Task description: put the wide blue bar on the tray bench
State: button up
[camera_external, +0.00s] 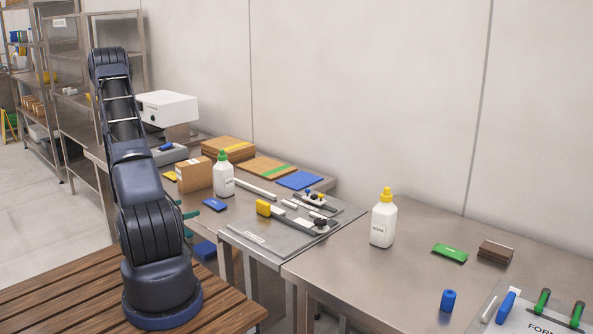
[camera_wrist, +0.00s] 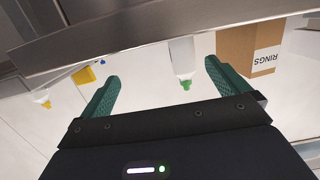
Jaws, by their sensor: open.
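Several blue things show in the external view, and I cannot tell for sure which is the wide blue bar. A short flat blue piece (camera_external: 215,204) lies on the middle bench by the white bottle. A blue block (camera_external: 204,250) shows below bench height. A small blue piece (camera_external: 166,146) lies on a grey unit at the back. A grey tray or board (camera_external: 262,237) with tools lies on the middle bench, perhaps the tray bench. My gripper (camera_external: 189,222) is partly hidden by my arm, near the bench's left edge. In the wrist view my gripper (camera_wrist: 160,85) is open and empty.
A green-capped bottle (camera_external: 223,175) and carton (camera_external: 194,176) stand close together; in the upside-down wrist view the bottle (camera_wrist: 183,60) appears between the fingers. A bench edge (camera_wrist: 150,28) crosses that view. A yellow-capped bottle (camera_external: 384,220) stands on the right bench.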

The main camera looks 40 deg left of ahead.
jog(key=shift+s, duration=0.15)
jog(key=shift+r, duration=0.1)
jog(key=w+r+g, duration=0.1)
jog(key=w, duration=0.1)
jog(key=w+r+m+g, duration=0.1)
jog(key=w+r, duration=0.3)
jog(key=shift+w+d+m+g+y, duration=0.1)
jog(key=shift+w+m+g+y, duration=0.2)
jog(key=shift+w+m+g, duration=0.1)
jog(key=w+d+r+g+y, duration=0.1)
jog(key=w+d+r+g, duration=0.1)
jog(key=w+d+r, duration=0.35)
jog(key=w+d+r+g+y, duration=0.2)
jog(key=r, duration=0.7)
jog(key=s+d+r+n+g, duration=0.1)
jog(key=s+d+r+g, duration=0.15)
jog(key=d+r, duration=0.85)
jog(key=s+d+r+g+h, duration=0.1)
jog(key=s+d+r, duration=0.3)
jog(key=s+d, duration=0.6)
jog(key=s+d+r+g+h, duration=0.1)
jog(key=s+d+r, duration=0.3)
jog(key=s+d, duration=0.6)
jog(key=shift+d+n+h, duration=0.3)
jog(key=shift+d+h, duration=0.6)
jog(key=shift+d, duration=0.2)
